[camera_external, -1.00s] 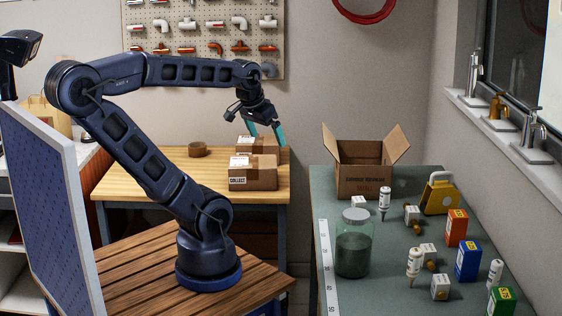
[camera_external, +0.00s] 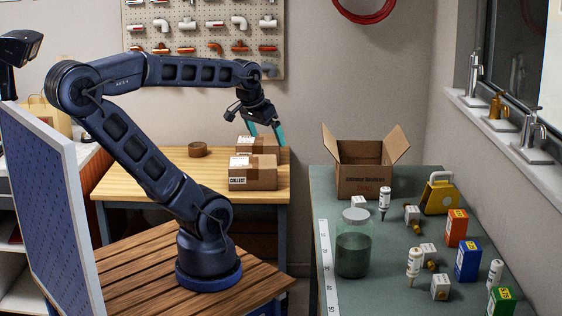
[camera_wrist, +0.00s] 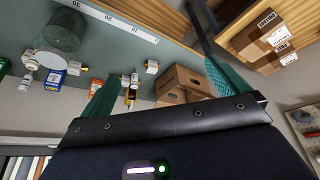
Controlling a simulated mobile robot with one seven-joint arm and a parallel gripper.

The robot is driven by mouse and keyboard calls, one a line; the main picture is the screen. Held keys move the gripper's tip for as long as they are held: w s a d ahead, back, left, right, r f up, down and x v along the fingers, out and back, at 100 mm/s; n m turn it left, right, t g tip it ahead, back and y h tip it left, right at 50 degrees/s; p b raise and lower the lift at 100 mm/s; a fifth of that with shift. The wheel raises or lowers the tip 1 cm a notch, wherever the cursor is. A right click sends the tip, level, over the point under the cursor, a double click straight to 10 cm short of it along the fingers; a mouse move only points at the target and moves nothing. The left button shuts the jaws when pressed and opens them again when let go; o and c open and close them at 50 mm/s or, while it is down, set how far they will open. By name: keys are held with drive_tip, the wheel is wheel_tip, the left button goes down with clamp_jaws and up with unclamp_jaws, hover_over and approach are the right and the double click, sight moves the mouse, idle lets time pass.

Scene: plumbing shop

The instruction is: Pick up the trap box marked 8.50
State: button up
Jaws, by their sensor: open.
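Three small trap boxes with yellow price labels stand on the grey-green bench at right: an orange box (camera_external: 456,229), a blue box (camera_external: 468,259) and a green box (camera_external: 501,301) at the front edge of the picture. The label figures are too small to read surely, so I cannot tell which is marked 8.50. In the wrist view the blue box (camera_wrist: 53,80) and orange box (camera_wrist: 96,86) show at left, with the green box (camera_wrist: 3,67) cut by the edge. My gripper (camera_external: 264,133) is open and empty, above the back wooden table, far from these boxes.
An open cardboard box (camera_external: 364,182), a glass jar (camera_external: 353,252), a yellow padlock-shaped item (camera_external: 439,197), white tubes and small fittings share the bench. Taped parcels (camera_external: 252,180) lie below my gripper. Taps (camera_external: 498,107) line the sill at right.

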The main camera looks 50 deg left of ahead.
drive_tip(key=c, duration=0.4)
drive_tip(key=shift+o, duration=0.2)
drive_tip(key=w+d+r+m, duration=0.1)
drive_tip(key=w+d, duration=0.2)
drive_tip(key=w, duration=0.4)
drive_tip(key=w+d+r+m, duration=0.1)
drive_tip(key=w+d+m, duration=0.1)
drive_tip(key=w+d, duration=0.35)
drive_tip(key=m+g+h, duration=0.2)
drive_tip(key=m+h, duration=0.1)
drive_tip(key=m, duration=0.3)
hover_over(458, 213)
drive_tip(key=s+a, duration=0.2)
wheel_tip(458, 213, down, 20)
drive_tip(key=shift+t, duration=0.3)
drive_tip(key=shift+s+x, duration=0.1)
drive_tip(key=shift+x, duration=2.5)
drive_tip(key=shift+s+x, duration=0.15)
drive_tip(key=shift+x, duration=2.5)
